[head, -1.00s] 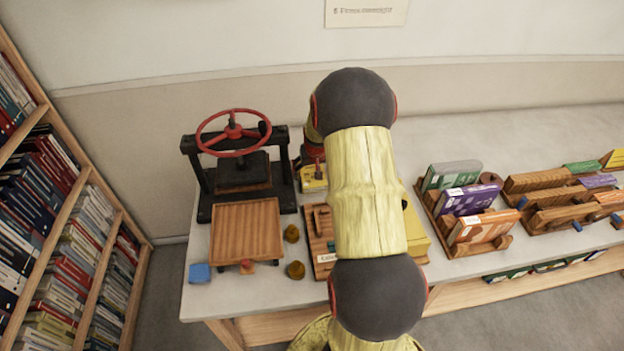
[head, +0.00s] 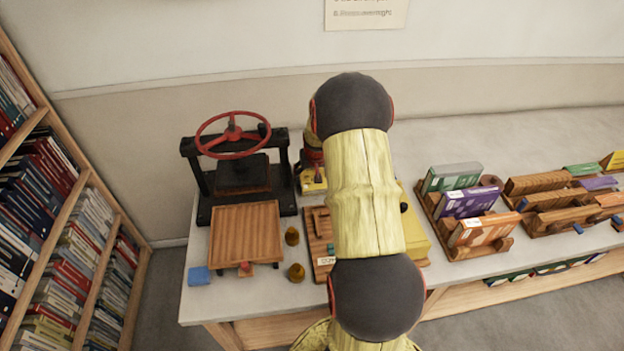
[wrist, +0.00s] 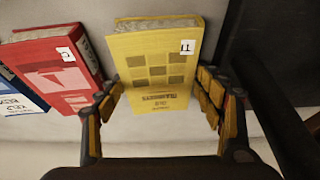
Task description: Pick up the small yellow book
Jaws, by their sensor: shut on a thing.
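The small yellow book (wrist: 158,62) has darker yellow squares and a white label with a letter on its cover. It fills the space between the fingers of my gripper (wrist: 162,88) in the wrist view, and the gripper is shut on it. Whether the book touches the surface beneath it cannot be told. In the head view my arm covers much of the middle of the table, and a small yellow patch (head: 313,181) shows left of the arm; I cannot tell whether it is the book.
A red book (wrist: 62,72) and a blue book (wrist: 18,92) lie left of the gripper. A black press with a red wheel (head: 232,135) stands left of my arm. Wooden racks with books (head: 470,240) stand right. A bookcase (head: 85,170) is at far left.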

